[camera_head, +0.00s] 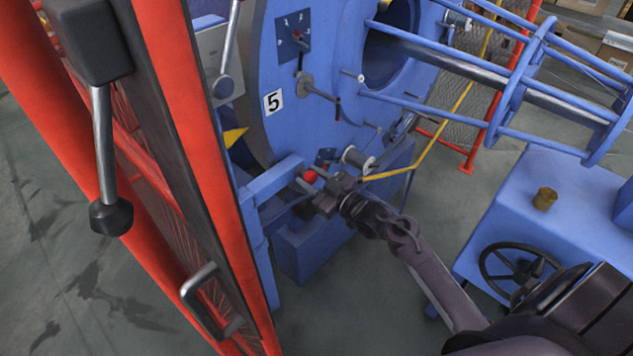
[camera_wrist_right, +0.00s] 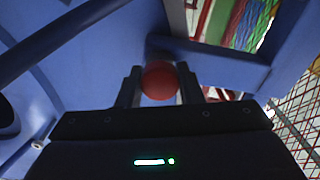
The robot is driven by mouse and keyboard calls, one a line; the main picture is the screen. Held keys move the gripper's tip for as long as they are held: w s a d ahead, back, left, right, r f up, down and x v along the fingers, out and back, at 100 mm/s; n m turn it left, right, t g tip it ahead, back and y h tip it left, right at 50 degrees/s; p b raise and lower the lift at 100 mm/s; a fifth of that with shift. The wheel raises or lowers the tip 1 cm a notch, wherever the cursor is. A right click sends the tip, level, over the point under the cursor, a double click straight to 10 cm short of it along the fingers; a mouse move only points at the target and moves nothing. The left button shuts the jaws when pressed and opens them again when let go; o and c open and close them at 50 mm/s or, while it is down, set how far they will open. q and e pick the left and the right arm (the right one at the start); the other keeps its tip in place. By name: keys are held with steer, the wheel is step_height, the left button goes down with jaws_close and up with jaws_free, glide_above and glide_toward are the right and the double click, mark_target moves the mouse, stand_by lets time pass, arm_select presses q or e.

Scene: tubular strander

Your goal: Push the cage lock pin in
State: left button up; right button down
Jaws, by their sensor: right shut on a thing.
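The cage lock pin shows as a red round knob (camera_head: 310,177) at the lower part of the blue machine, by a blue bracket. My right gripper (camera_head: 318,190) reaches it from the lower right. In the right wrist view the red knob (camera_wrist_right: 158,80) sits between the two dark fingers of my right gripper (camera_wrist_right: 158,88), which is shut on it. The pin's shaft behind the knob is hidden. My left gripper is not in view.
A red guard door frame (camera_head: 207,150) stands close on the left. A blue cabinet with a black handwheel (camera_head: 515,268) is at right. Grey floor is clear below.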

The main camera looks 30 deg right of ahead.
steer(key=c, duration=1.3)
jaws_free()
steer(key=shift+w+r, duration=0.1)
steer(key=o, duration=0.3)
steer(key=shift+w+a, duration=0.1)
steer(key=shift+s+d+f, duration=0.2)
steer(key=shift+s, duration=0.3)
steer(key=v, duration=0.6)
steer(key=shift+s, duration=0.35)
steer(key=shift+d+r, duration=0.1)
steer(key=shift+d, duration=0.05)
